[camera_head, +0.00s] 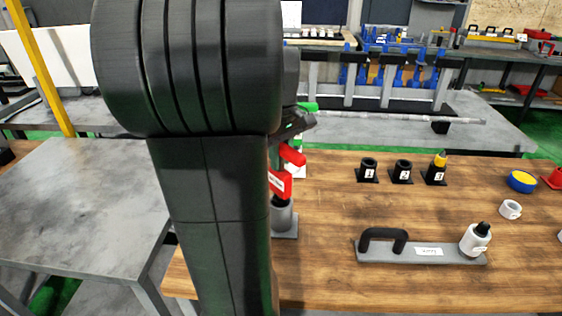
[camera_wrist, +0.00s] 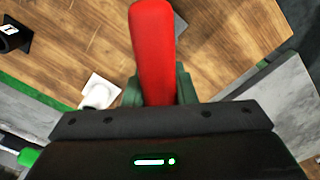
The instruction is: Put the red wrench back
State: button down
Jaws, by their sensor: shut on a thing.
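My gripper (camera_wrist: 158,92) is shut on the red wrench (camera_wrist: 153,45), whose rounded red handle sticks out beyond the green fingers in the wrist view. In the head view, my gripper (camera_head: 293,134) is partly hidden behind my arm, with a red piece (camera_head: 292,155) just below it. A red part with a white label (camera_head: 280,184) shows lower down, above a grey cylindrical holder (camera_head: 285,218) on a square base. My arm hides the left side of these, so I cannot tell whether the wrench touches the holder.
The wooden table (camera_head: 330,200) carries several black numbered holders (camera_head: 402,171), one with a yellow-tipped tool (camera_head: 439,161). A grey table (camera_head: 80,190) stands left.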

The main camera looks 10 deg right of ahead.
jog(key=shift+f, duration=0.65)
jog(key=shift+f, duration=0.2)
jog(key=c, duration=1.2)
grip_release()
notch_tip(320, 180, up, 12)
jog(key=shift+r+p, duration=0.2)
jog(key=shift+p, duration=0.2)
